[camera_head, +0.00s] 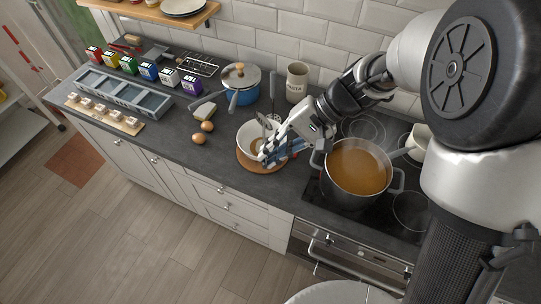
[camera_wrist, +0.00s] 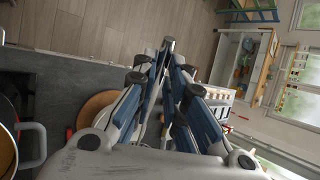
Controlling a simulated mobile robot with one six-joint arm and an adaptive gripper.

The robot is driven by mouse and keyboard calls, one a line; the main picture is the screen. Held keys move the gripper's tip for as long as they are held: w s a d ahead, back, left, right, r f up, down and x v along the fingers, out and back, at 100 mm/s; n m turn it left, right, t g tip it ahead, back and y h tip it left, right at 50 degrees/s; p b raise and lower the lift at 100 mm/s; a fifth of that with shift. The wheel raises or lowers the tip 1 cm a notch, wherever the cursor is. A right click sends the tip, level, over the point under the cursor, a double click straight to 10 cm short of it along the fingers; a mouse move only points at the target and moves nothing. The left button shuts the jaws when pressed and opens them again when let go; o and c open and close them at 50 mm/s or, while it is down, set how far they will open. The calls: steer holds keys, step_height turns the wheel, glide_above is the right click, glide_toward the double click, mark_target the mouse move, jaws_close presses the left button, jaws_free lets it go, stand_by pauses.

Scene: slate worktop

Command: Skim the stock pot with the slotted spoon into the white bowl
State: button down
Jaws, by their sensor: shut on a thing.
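The stock pot (camera_head: 325,172) stands on the hob, full of orange-brown stock (camera_head: 357,168). The white bowl (camera_head: 243,136) sits on a round wooden board (camera_head: 246,164) left of the pot. My gripper (camera_head: 268,156) is at the right side of the bowl, its blue-padded fingers in front of it. In the wrist view my gripper (camera_wrist: 166,48) has its fingertips close together. A grey metal utensil (camera_head: 265,121), likely the slotted spoon, shows above the bowl's rim beside my gripper. The fingers hide most of it, and its slots are too small to make out.
A blue lidded pot (camera_head: 241,92) and a beige crock (camera_head: 297,83) stand behind the bowl. Brown eggs (camera_head: 198,139) and a pale block (camera_head: 204,111) lie left of it. The worktop's front edge is clear.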

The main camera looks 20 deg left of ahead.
steer(key=r+h+p, duration=0.1)
steer(key=h+p, duration=0.1)
steer(key=p, duration=0.2)
steer(key=a+r+n+h+p, duration=0.1)
steer(key=p, duration=0.3)
steer(key=shift+s+a+r+n+h, duration=0.2)
steer(key=shift+n+h, duration=0.1)
steer(key=shift+h, duration=0.1)
steer(key=h+p, duration=0.1)
steer(key=p, duration=0.2)
steer(key=a+r+n+t+h+p, duration=0.1)
steer(key=h+p, duration=0.1)
steer(key=p, duration=0.1)
steer(key=shift+a+r+n+t+h+p, duration=0.1)
steer(key=shift+a+n+t+h+p, duration=0.25)
steer(key=shift+h+p, duration=0.55)
steer(key=shift+d, duration=0.15)
stand_by(1.3)
